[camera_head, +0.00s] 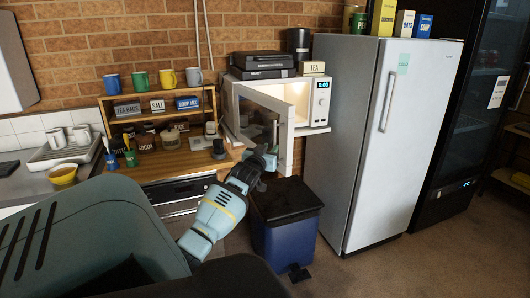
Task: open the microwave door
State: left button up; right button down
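The white microwave (318,104) stands on a shelf left of the fridge, its lit clock at the right of its front. Its door (287,140) is ajar, swung out toward me from the left side, and a warm-lit interior shows above it. My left gripper (263,160) is at the outer face of the door, low and near its free edge. The wrist and door overlap in the view, so I cannot tell whether the fingers touch the door or hold a handle. My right gripper is not in view.
A blue bin (285,226) with a black lid stands below the door. The white fridge (378,140) is close on the right. A wooden rack (155,121) with mugs and jars stands left of the door. Dark boxes (262,65) and a TEA box (312,68) sit on the microwave.

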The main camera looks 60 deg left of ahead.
pick_arm(q)
jog(key=shift+v, duration=1.45)
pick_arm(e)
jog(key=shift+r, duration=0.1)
pick_arm(q)
jog(key=s+d+f+m+g+h, duration=0.1)
jog(key=s+d+f+m+h, duration=0.15)
jog(key=d+f, duration=0.65)
jog(key=s+d+f+m+g+h+p, duration=0.1)
jog(key=s+d+f+m+h, duration=0.2)
jog(key=d+f, duration=0.6)
jog(key=s+d+f+m+h, duration=0.2)
jog(key=s+d+f, duration=0.2)
jog(key=d+f, duration=0.5)
jog(key=s+d+f+m+g+h, duration=0.1)
jog(key=s+d+f+h, duration=0.1)
jog(key=s+d, duration=0.8)
jog(key=s+d+f+m+g+h, duration=0.1)
jog(key=s+d+f, duration=0.4)
jog(key=s+d, duration=0.6)
jog(key=d+g+h, duration=0.1)
jog(key=d+h, duration=0.1)
jog(key=d, duration=0.2)
jog(key=shift+s+d+f+g+p, duration=0.2)
jog(key=shift+s+d+g+p, duration=0.05)
jog(key=shift+g+p, duration=0.05)
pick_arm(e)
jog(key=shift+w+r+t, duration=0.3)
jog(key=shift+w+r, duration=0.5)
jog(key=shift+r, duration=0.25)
